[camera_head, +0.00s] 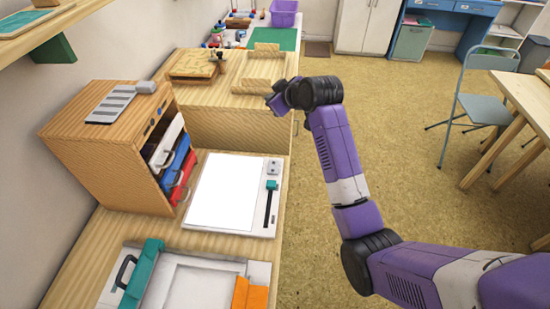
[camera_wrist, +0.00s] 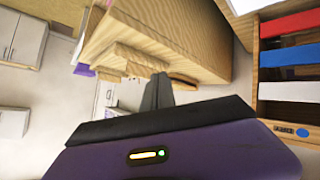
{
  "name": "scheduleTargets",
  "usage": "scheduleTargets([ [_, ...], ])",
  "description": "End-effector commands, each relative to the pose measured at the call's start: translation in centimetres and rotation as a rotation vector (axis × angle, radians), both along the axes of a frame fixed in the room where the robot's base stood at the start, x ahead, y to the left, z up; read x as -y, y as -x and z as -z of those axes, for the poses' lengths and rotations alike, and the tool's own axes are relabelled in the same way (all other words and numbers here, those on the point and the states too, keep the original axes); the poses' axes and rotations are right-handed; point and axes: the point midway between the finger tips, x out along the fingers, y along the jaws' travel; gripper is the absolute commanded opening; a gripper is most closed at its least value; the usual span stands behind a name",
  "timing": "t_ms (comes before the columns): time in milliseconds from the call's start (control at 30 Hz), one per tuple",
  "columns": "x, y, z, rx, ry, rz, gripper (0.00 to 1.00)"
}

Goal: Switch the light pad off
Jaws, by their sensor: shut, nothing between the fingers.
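The light pad (camera_head: 222,195) lies flat on the wooden counter, its panel glowing bright white. On its right strip are small round controls (camera_head: 273,167) near the far end and a dark slider track with a teal knob (camera_head: 271,185) towards its upper end. My gripper (camera_head: 274,98) is in the air beyond the pad's far right corner, apart from it. In the wrist view my gripper's dark fingers (camera_wrist: 158,92) are together with nothing between them. The pad is not recognisable in the wrist view.
A wooden cabinet (camera_head: 95,150) with colored folders stands left of the pad; its red folder (camera_wrist: 290,25) shows in the wrist view. A white tray with a teal bar (camera_head: 142,273) lies nearer. A wooden worktop (camera_head: 225,85) lies beyond.

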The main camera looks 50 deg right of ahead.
Motion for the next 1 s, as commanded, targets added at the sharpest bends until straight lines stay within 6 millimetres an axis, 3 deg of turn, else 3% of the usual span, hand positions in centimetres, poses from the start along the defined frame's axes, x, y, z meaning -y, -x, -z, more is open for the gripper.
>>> scheduleTargets([
  [100, 1.5, -0.3, -0.7, -0.147, 0.015, -0.077, 0.0],
  [200, 1.4, 0.6, -0.1, -0.289, 0.011, -0.167, 0.0],
  [500, -2.4, 6.4, 4.9, -0.639, -0.056, -0.451, 0.0],
  [667, -3.2, 8.0, 5.3, -0.7, -0.058, -0.526, 0.0],
  [1000, -3.2, 8.1, 5.3, -0.7, -0.048, -0.537, 0.0],
])
